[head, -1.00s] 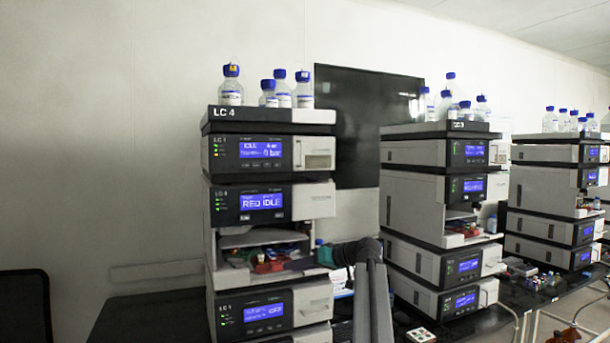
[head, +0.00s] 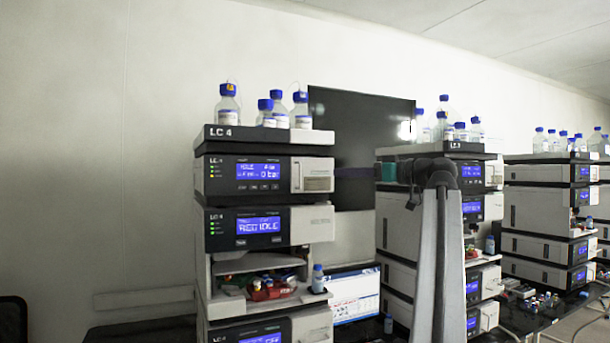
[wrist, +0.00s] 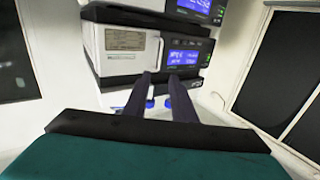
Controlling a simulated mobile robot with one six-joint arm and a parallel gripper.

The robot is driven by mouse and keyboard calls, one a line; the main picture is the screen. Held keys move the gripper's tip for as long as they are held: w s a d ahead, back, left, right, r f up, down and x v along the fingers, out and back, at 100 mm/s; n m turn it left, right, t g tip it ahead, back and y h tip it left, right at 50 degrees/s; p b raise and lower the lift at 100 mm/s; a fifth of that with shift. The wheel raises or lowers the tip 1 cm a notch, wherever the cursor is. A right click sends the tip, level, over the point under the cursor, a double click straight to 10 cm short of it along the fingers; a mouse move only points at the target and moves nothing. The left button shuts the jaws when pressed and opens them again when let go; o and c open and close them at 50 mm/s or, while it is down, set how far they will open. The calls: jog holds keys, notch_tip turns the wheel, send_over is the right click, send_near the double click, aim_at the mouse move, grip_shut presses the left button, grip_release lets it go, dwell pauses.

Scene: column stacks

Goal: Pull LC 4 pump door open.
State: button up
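The LC 4 stack stands left of centre in the head view. Its pump is the top module, with a blue screen (head: 258,172) and a pale pump door (head: 318,174) to the right. The door looks shut, with a vertical handle (head: 297,176) on its left side. My gripper (head: 340,173) is at the door's right edge. In the wrist view, which looks upside down, the pump door (wrist: 124,42) and its handle (wrist: 159,47) lie just beyond the tips of my gripper (wrist: 163,76). The two dark fingers are apart with nothing between the tips. Contact with the door cannot be told.
Blue-capped bottles (head: 277,110) stand on the LC 4 top tray (head: 225,133). Below are another module (head: 312,224) and an open bay with red items (head: 270,290). A dark wall panel (head: 362,140) is behind.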

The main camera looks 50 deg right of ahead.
jog(key=shift+w, duration=0.15)
jog(key=p, duration=0.4)
send_near(306, 173)
jog(key=shift+w+a, duration=3)
jog(key=shift+a, duration=0.1)
grip_shut()
